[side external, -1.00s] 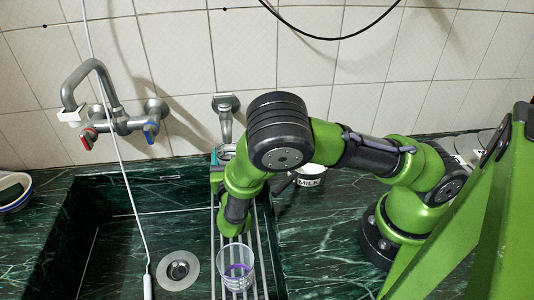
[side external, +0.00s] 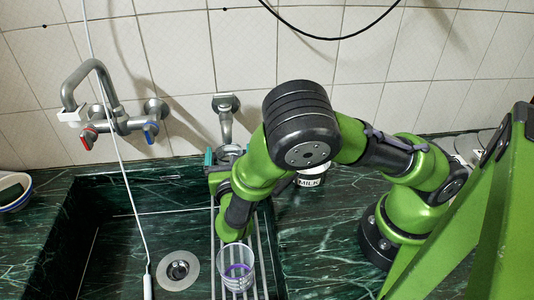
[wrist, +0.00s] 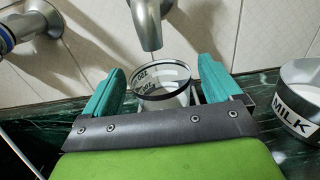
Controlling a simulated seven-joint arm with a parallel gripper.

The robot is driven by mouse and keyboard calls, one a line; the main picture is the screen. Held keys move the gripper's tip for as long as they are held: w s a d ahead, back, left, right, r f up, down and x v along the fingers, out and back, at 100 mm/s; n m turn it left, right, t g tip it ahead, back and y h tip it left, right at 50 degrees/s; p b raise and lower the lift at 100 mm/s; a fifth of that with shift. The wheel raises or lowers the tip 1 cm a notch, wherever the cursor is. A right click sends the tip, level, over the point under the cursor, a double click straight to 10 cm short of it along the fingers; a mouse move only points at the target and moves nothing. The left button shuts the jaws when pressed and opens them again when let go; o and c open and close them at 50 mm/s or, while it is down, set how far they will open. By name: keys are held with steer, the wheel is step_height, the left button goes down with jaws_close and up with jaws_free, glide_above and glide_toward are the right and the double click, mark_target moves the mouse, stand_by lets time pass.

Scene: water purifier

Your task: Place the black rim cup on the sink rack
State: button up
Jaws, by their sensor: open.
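The black rim cup (wrist: 164,92) is a clear cup with a dark rim and markings, below the wall tap (wrist: 147,22) in the wrist view. In the side external view, the cup (side external: 231,151) is partly hidden by my gripper (side external: 222,160). My gripper (wrist: 160,72) is open, its teal fingers on either side of the cup with gaps visible. Whether it touches the cup cannot be told. The sink rack (side external: 262,252) is a set of metal bars across the right side of the sink.
A clear cup with purple bands (side external: 237,278) stands on the rack's front part. A white cable (side external: 128,190) hangs into the sink (side external: 120,245). A mixer tap (side external: 118,121) is at left.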

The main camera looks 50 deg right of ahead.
mark_target(230, 140)
steer(key=shift+r, duration=2.05)
steer(key=shift+r+m+g, duration=0.15)
steer(key=shift+m+g, duration=0.15)
steer(key=shift+g, duration=0.2)
steer(key=shift+s+r+m+g, duration=0.15)
steer(key=shift+s+m+g, duration=0.15)
steer(key=shift+m+g, duration=0.3)
steer(key=s+a+m+g+y, duration=0.3)
steer(key=s+m+g+y, duration=0.1)
steer(key=m+g, duration=0.1)
steer(key=s+d+r+m+y, duration=0.4)
steer(key=s+r+m+y, duration=0.1)
steer(key=m, duration=0.7)
steer(key=s+d+r+m+t+y, duration=0.1)
steer(key=s+d+r+m+y, duration=0.2)
steer(key=s+r+m+y, duration=0.2)
step_height(230, 140, up, 4)
steer(key=s+m, duration=0.3)
steer(key=m, duration=0.4)
steer(key=shift+d+f+t+y, duration=0.2)
steer(key=shift+d+t+y, duration=0.1)
steer(key=shift+d+y, duration=0.1)
